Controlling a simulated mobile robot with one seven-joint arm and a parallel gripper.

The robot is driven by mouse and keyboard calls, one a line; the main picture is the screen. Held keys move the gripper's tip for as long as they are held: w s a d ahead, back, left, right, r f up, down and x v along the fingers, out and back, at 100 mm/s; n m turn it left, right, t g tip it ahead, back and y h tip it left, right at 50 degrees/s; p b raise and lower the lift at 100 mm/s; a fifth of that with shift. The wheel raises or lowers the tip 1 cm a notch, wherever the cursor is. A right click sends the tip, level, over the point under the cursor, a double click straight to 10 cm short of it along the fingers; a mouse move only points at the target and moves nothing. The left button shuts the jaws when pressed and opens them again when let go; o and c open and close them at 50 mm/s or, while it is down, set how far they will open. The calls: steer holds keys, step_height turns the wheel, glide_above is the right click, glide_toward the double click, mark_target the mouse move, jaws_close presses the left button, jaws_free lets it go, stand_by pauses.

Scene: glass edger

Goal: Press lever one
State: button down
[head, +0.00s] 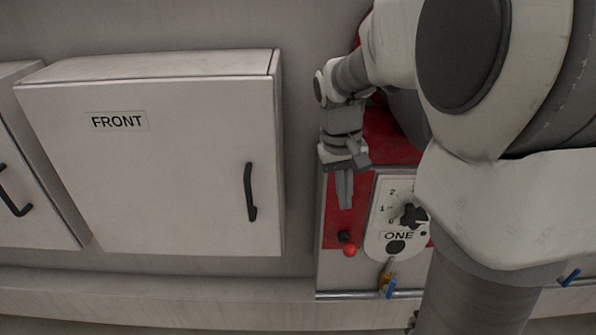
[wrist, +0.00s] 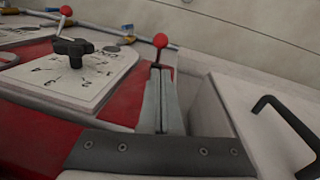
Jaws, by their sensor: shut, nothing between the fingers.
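Lever one is a red ball (head: 350,250) on a dark stem, to the left of the white dial plate marked ONE (head: 376,236). In the wrist view the red ball (wrist: 160,40) shows just beyond my fingertips, with a short piece of stem below it. My gripper (head: 344,206) points down above the lever, over the red panel. Its fingers (wrist: 161,68) are together and empty. In the head view a gap shows between the fingertips and the lever. The lever's lower stem is partly hidden by the fingers in the wrist view.
A black star knob (head: 413,215) sits on the dial plate. A yellow and blue valve (head: 387,280) is on the pipe below. A cabinet marked FRONT (head: 150,160) with a black handle (head: 250,192) stands to the left. Another red-balled lever (wrist: 66,10) shows in the wrist view.

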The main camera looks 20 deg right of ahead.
mark_target(348, 249)
steer(key=shift+w, duration=0.15)
step_height(348, 249, down, 10)
steer(key=d, duration=0.1)
steer(key=shift+s+d, duration=0.2)
steer(key=shift+s, duration=0.05)
stand_by(0.5)
steer(key=shift+f+b, duration=0.15)
steer(key=shift+b, duration=0.3)
